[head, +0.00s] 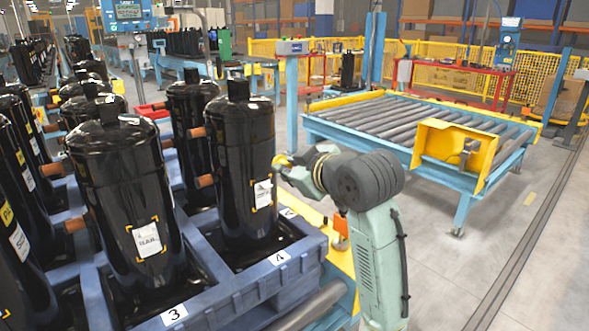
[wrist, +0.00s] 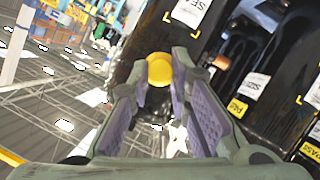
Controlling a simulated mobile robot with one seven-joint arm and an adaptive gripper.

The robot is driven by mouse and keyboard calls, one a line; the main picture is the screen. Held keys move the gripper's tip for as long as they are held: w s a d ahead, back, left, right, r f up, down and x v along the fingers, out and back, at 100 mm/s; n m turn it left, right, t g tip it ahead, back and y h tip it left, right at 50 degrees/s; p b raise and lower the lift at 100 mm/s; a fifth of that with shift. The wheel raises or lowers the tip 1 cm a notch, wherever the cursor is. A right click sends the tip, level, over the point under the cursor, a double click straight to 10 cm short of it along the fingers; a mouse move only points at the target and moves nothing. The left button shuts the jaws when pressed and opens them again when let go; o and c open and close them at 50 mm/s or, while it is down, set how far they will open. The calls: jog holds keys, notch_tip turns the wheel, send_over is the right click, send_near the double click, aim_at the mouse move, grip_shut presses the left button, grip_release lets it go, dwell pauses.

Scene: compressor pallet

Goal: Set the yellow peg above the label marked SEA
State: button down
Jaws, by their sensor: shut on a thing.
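The yellow peg (wrist: 159,70) shows as a round yellow end between the fingertips of my gripper (wrist: 160,88), which is shut on it. In the head view my gripper (head: 289,166) is at the right side of the front-right black compressor (head: 245,150), with a bit of the yellow peg (head: 281,160) showing. That compressor's white label (head: 262,193) sits lower than the gripper. In the turned-over wrist view, a white label (wrist: 190,12) is on the dark surface beyond the peg; its word is hard to read. I cannot tell whether the peg touches the compressor.
Several black compressors stand in a blue pallet with numbered places, including the one in front (head: 120,190) with its own label (head: 146,239). Copper-coloured stubs stick out of some. A roller conveyor (head: 400,118) stands behind my arm. Floor at the right is clear.

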aim_at(278, 159)
jog(key=shift+w+a+p, duration=0.25)
jog(key=shift+w+a, duration=0.6)
jog(key=shift+w, duration=0.3)
jog(key=shift+w+a+p, duration=0.2)
jog(key=shift+w+a, duration=0.6)
jog(key=shift+w, duration=0.35)
jog(key=shift+w+a+p, duration=0.4)
jog(key=shift+w+p, duration=0.05)
jog(key=shift+w, duration=0.1)
dwell(1.3)
jog(key=c, duration=1.4)
grip_release()
jog(key=shift+s, duration=0.1)
